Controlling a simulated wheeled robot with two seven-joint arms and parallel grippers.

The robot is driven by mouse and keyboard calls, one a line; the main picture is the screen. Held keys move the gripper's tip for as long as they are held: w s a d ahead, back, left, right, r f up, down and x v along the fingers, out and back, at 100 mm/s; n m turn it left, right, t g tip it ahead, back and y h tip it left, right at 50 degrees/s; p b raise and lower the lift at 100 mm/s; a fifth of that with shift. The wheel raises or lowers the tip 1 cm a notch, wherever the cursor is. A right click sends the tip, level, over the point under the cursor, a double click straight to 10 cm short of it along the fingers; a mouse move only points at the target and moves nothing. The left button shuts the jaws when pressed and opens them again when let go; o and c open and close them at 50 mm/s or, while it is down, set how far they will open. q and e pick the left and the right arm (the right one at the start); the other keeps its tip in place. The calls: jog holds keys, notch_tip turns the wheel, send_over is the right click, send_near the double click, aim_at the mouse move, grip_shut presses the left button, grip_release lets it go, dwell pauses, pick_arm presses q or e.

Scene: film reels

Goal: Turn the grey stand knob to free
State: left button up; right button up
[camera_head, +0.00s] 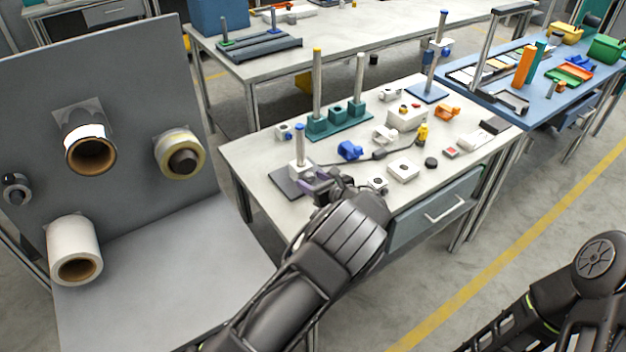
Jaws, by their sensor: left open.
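The grey stand has a dark grey base plate (286,181) at the front left of the white-topped bench. A post with a blue tip (300,143) rises from it through a pale block (300,168). A purple part (315,182) shows at the block's right side, right at my left gripper (329,185). My left gripper is open. Whether its fingers are around the purple part or only beside it, I cannot tell. The knob does not show clearly. My right arm shows at the lower right, with its gripper out of the frame.
A teal two-post stand (338,121) is behind. A blue part (350,150), a cable with a yellow end (423,134) and a white block (403,170) lie on the bench to the right. A grey panel (120,120) with reels stands at the left.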

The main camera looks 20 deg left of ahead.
pick_arm(q)
grip_shut()
dwell(0.6)
